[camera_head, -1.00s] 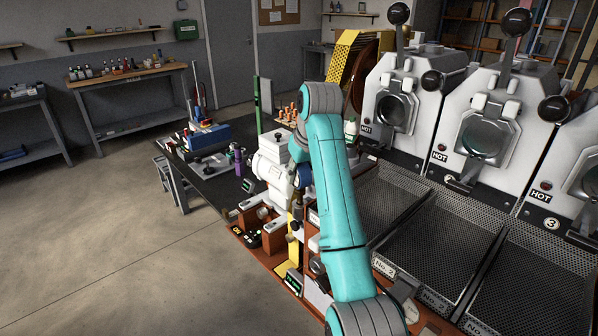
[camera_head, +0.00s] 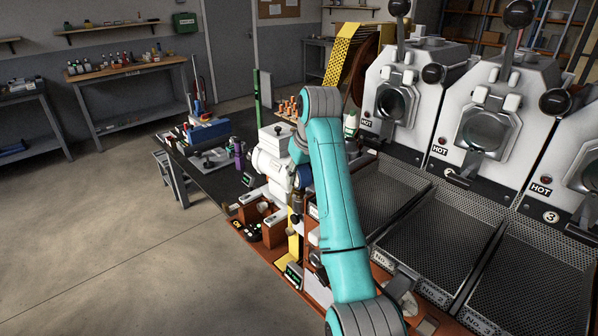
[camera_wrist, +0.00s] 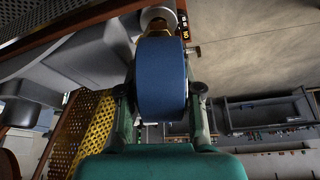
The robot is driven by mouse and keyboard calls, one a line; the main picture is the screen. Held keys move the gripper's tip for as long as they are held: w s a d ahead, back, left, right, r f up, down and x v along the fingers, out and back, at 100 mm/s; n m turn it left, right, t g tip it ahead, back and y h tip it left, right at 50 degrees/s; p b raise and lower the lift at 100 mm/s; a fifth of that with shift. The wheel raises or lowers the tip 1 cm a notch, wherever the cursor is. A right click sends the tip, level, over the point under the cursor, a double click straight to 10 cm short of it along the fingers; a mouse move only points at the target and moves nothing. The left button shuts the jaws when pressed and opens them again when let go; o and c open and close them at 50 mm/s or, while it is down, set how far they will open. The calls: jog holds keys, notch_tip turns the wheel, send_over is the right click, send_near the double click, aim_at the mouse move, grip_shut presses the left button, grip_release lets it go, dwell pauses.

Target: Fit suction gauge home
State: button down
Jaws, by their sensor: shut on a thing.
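The suction gauge (camera_wrist: 162,80) is a blue round body seen edge-on in the wrist view, with a brass stem (camera_wrist: 157,25) at its far end. My gripper (camera_wrist: 163,95) is shut on it, one finger on each side. The stem points at a pale round fitting (camera_wrist: 159,14); I cannot tell whether it is seated or only close. In the head view the blue gauge (camera_head: 304,177) shows beside the white machine (camera_head: 271,158), left of my teal arm, which hides part of the area.
Roasters with HOT labels (camera_head: 481,128) and perforated cooling trays (camera_head: 440,235) stand to the right of my arm. A dark table with tools (camera_head: 215,160) lies behind the white machine. A control box with buttons (camera_head: 248,232) sits at the bench's left edge. The floor at left is clear.

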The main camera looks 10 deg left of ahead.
jog(key=shift+f, duration=0.3)
jog(key=c, duration=0.7)
grip_release()
jog(key=shift+r, duration=0.1)
notch_tip(320, 180, up, 10)
jog(key=shift+f, duration=0.1)
